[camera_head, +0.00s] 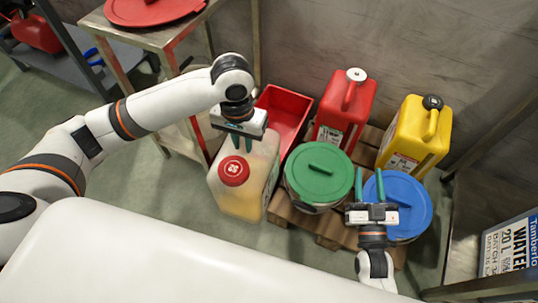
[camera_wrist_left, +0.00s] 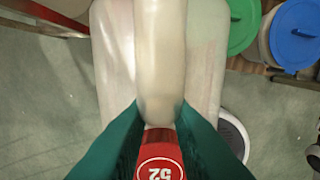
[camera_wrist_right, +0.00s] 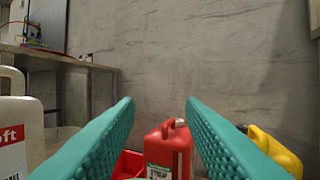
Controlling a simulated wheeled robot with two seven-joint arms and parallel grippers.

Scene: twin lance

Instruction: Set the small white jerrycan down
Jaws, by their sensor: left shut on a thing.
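The small white jerrycan (camera_head: 243,187) is translucent with a red cap and pale yellow contents in its lower part. It hangs or stands slightly tilted left of the pallet; I cannot tell if its base touches anything. My left gripper (camera_head: 241,139) is shut on its handle, which shows between the green fingers in the left wrist view (camera_wrist_left: 160,108). The red cap (camera_wrist_left: 160,158) is marked 52 there. My right gripper (camera_head: 373,186) is open and empty above the blue lid. Its fingers are apart in the right wrist view (camera_wrist_right: 160,110).
A wooden pallet (camera_head: 333,229) bears a red bin (camera_head: 283,105), a red jerrycan (camera_head: 347,105), a yellow jerrycan (camera_head: 410,140), a green-lidded drum (camera_head: 319,175) and a blue-lidded drum (camera_head: 410,205). A metal table (camera_head: 150,35) stands behind left. Floor left of the jerrycan is clear.

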